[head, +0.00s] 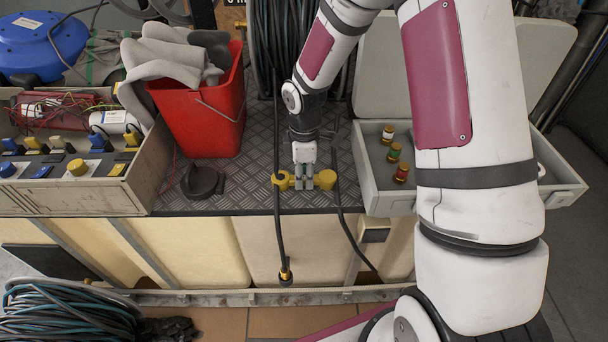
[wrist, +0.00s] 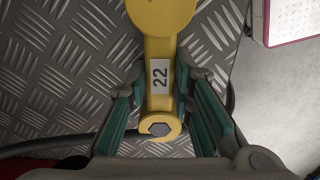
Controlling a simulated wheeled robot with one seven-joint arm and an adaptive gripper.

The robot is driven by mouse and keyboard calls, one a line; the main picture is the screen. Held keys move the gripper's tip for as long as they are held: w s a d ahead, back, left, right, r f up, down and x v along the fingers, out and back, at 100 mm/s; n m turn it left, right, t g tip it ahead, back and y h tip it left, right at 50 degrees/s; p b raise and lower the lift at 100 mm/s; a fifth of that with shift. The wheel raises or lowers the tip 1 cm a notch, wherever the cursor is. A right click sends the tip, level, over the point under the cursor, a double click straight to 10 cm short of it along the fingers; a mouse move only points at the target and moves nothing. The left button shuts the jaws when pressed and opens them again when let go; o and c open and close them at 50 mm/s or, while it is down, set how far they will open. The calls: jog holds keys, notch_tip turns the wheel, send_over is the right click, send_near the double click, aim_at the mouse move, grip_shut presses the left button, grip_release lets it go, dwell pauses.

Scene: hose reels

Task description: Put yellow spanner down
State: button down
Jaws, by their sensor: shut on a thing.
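The yellow spanner (wrist: 160,116) has a white label marked 22 and a ring end with a hex hole. In the head view its two yellow ends, the left end (head: 280,181) and the right end (head: 326,179), show either side of my gripper (head: 303,180). My gripper is shut on the spanner's handle, with its green-padded fingers (wrist: 160,105) on both sides of it in the wrist view. The spanner lies flat over the grey tread-plate surface (head: 232,180), close to its front edge. I cannot tell whether it touches the plate. The fingers hide part of the handle.
A black round object (head: 201,181) lies on the plate to the left, by a red bucket (head: 208,125) with grey cloth. A grey open case (head: 373,180) with small bottles stands to the right. Black cables (head: 278,215) hang over the front edge beside my gripper.

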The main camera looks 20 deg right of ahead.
aim_at(304, 177)
jog(key=c, duration=1.4)
grip_release()
notch_tip(304, 177, up, 12)
jog(key=p, duration=0.2)
jog(key=shift+r+p, duration=0.15)
jog(key=shift+p, duration=0.2)
jog(key=s+d+r+m+h, duration=0.1)
jog(key=s+r+m, duration=0.6)
jog(key=s+r, duration=0.7)
jog(key=s+r+m, duration=0.1)
jog(key=s+m, duration=0.1)
jog(key=s, duration=0.4)
jog(key=s+r+m+t, duration=0.1)
jog(key=s+m, duration=0.2)
jog(key=s, duration=0.3)
jog(key=s+a+r+m+y, duration=0.1)
jog(key=s+m, duration=0.1)
jog(key=s, duration=0.4)
jog(key=shift+s+t, duration=0.1)
jog(key=shift+t, duration=0.3)
